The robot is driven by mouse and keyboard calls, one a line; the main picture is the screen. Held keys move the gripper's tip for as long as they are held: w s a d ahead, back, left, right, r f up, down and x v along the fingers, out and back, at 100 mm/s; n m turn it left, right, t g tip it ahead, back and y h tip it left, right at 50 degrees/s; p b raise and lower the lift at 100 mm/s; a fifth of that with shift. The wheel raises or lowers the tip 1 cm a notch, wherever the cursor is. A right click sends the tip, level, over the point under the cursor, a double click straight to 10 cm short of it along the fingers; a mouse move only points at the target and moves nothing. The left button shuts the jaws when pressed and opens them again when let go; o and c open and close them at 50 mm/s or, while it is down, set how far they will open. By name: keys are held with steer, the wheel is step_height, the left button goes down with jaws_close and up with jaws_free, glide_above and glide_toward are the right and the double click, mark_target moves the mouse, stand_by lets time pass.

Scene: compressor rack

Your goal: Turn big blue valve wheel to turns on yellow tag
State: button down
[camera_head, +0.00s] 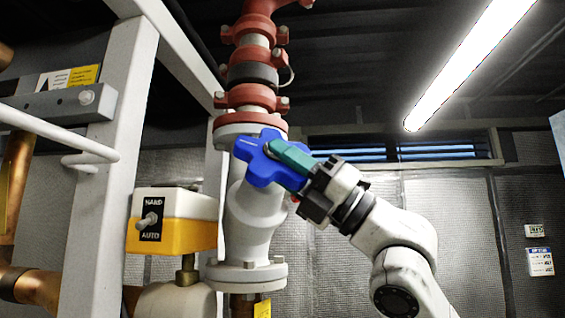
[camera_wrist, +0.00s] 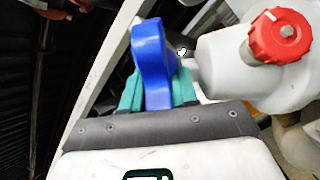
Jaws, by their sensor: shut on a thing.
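The big blue valve wheel (camera_head: 262,160) is a lobed handwheel on the white valve body (camera_head: 252,210) in the head view. My gripper (camera_head: 283,160) reaches it from the right, and its teal fingers are shut on the wheel's right side. In the wrist view the blue wheel (camera_wrist: 150,60) stands edge-on between the two teal fingers of my gripper (camera_wrist: 157,90). A yellow tag (camera_head: 263,308) hangs below the valve at the bottom edge of the head view. It is cut off, and its writing cannot be read.
A yellow and white HAND/AUTO box (camera_head: 175,220) sits left of the valve, near a white frame post (camera_head: 115,130). Red flanges (camera_head: 252,95) rise above the valve. A red knob (camera_wrist: 280,36) shows right of the wheel in the wrist view. Copper pipes (camera_head: 15,180) run at far left.

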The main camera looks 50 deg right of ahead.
steer(key=shift+d+r+n+g+y+p, duration=0.15)
steer(key=shift+n+g+y+p, duration=0.35)
steer(key=shift+g, duration=0.3)
steer(key=shift+w+n+g+y+p, duration=0.1)
steer(key=shift+n+g+y+p, duration=0.25)
steer(key=shift+n+g, duration=0.45)
